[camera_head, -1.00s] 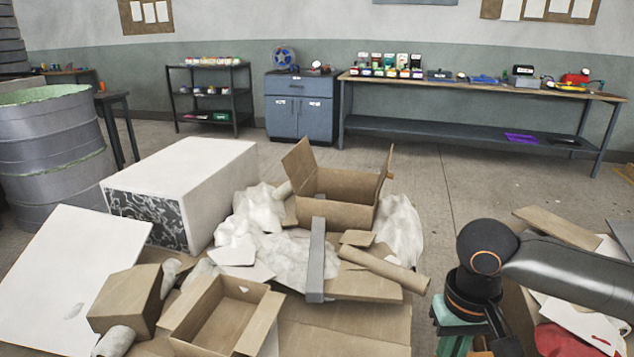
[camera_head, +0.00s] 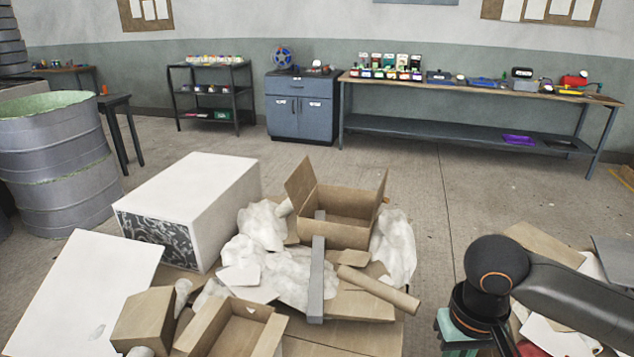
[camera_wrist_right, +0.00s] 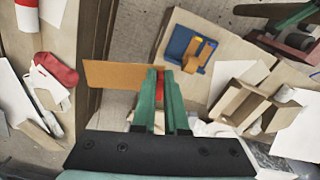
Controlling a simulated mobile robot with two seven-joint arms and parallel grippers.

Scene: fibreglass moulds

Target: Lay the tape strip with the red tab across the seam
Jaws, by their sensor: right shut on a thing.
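My right gripper (camera_wrist_right: 163,82) has green fingers, and in the right wrist view they are closed around a small red tab (camera_wrist_right: 159,84). A tan, flat strip (camera_wrist_right: 116,74) extends to the left from the fingertips, held above the surfaces below. In the head view my right arm comes in from the right, with part of the green gripper (camera_head: 455,330) at the bottom edge. Its fingertips and the strip do not show there. I cannot make out a seam in either view. My left gripper is not in view.
Cardboard boxes (camera_head: 337,234), a tan tube (camera_head: 378,290), a grey bar (camera_head: 316,285) and a white block (camera_head: 190,200) clutter the floor ahead. A blue and yellow item (camera_wrist_right: 192,48) lies below the gripper. A long workbench (camera_head: 470,82) stands at the back wall.

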